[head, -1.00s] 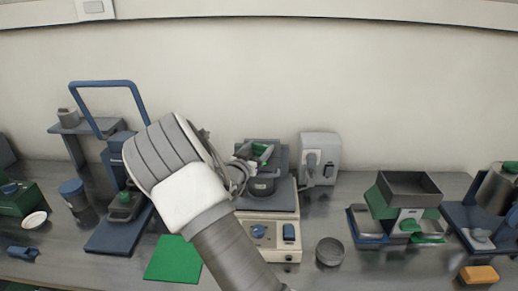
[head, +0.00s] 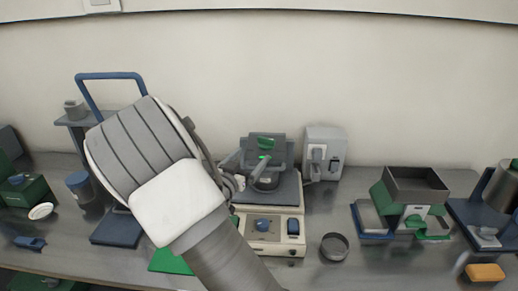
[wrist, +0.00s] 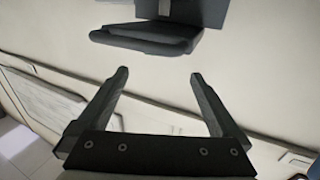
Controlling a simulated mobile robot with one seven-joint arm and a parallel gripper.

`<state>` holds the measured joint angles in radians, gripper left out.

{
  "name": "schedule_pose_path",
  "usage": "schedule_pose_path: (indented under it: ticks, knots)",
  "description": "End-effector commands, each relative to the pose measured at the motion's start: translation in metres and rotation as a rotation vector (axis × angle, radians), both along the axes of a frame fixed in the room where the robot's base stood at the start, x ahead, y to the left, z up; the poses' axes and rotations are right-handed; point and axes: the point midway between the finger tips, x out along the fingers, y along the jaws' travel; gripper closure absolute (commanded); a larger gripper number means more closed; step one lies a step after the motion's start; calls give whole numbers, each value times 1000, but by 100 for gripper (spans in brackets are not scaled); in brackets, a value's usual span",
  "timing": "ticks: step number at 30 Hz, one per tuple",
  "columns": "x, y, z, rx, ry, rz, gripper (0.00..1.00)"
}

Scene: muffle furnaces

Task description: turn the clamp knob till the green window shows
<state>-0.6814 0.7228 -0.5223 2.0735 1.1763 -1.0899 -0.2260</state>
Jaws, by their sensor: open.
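A grey machine (head: 291,187) with a cream base stands in the middle of the bench in the head view. A blue round knob (head: 262,225) sits on the base's front panel. Green patches show on the dark upper part (head: 266,144); I cannot tell whether one is the window, nor which part is the clamp knob. My gripper (head: 252,168) is in front of this upper part, partly hidden by my wrist. In the wrist view my gripper (wrist: 158,73) is open with nothing between its fingers. A dark rounded bar (wrist: 145,42) lies beyond the fingertips, apart from them.
A grey wall-side box (head: 325,150) stands right of the machine, with a round dish (head: 334,248) in front. A tray stand (head: 416,187) is farther right. A blue-handled stand (head: 112,76) and a green mat (head: 171,262) are left, partly behind my arm.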

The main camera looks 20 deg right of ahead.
Motion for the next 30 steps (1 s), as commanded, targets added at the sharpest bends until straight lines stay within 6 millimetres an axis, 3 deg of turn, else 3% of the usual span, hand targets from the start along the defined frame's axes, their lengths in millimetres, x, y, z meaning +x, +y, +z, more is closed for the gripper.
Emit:
schedule_pose_path:
  ticks: [6, 12, 25, 30]
  knots:
    - [-34, 34, 0, 1, 0, 3, 0]
    - [-49, 49, 0, 0, 0, 1, 0]
    - [-52, 51, 0, 5, 1, 1, 0]
    - [-45, 51, 0, 93, 32, 48, 0]
